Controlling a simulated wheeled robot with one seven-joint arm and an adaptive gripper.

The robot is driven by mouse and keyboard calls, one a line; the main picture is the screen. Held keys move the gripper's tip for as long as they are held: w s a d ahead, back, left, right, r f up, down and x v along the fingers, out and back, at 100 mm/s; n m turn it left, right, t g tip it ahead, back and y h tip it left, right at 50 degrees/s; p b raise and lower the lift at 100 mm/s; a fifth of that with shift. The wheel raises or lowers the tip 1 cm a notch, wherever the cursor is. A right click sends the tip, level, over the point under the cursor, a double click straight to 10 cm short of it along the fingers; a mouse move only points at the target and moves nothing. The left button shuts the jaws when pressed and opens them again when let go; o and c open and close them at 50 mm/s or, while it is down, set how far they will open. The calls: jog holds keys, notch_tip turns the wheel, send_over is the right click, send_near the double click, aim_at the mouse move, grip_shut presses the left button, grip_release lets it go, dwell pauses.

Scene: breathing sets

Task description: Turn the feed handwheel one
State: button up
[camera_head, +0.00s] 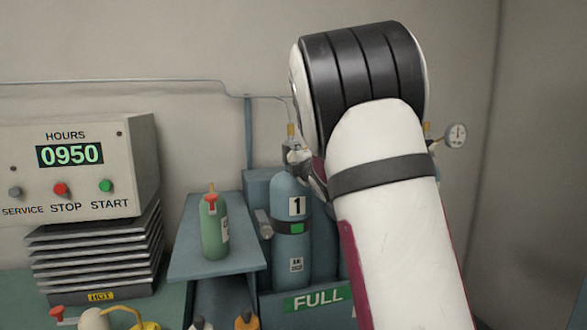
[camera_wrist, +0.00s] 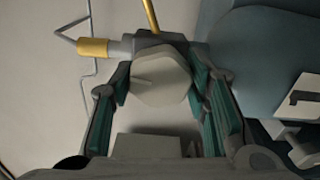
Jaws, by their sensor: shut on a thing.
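The feed handwheel (camera_wrist: 160,82) is a pale, faceted knob on a dark valve body in the wrist view. My gripper (camera_wrist: 158,92) has its green-padded fingers on either side of it and is shut on it. The blue cylinder marked 1 (camera_head: 291,240) stands below the valve in the head view, and its shoulder (camera_wrist: 262,60) shows at the right of the wrist view. A brass fitting (camera_wrist: 93,47) joins the valve to a thin pipe. In the head view my arm hides the handwheel and most of my gripper.
A control box (camera_head: 75,165) reading HOURS 0950 is at the left. A small green bottle (camera_head: 214,228) stands on a blue shelf (camera_head: 195,262) left of the cylinder. A pressure gauge (camera_head: 455,135) sticks out right of my arm. A FULL sign (camera_head: 317,299) is below.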

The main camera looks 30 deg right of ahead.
jog(key=shift+f+n+b, duration=0.15)
jog(key=shift+n+b, duration=0.85)
jog(key=shift+n, duration=0.1)
jog(key=o, duration=1.2)
jog(key=shift+c, duration=0.2)
jog(key=shift+s, duration=0.1)
jog(key=v, duration=1.2)
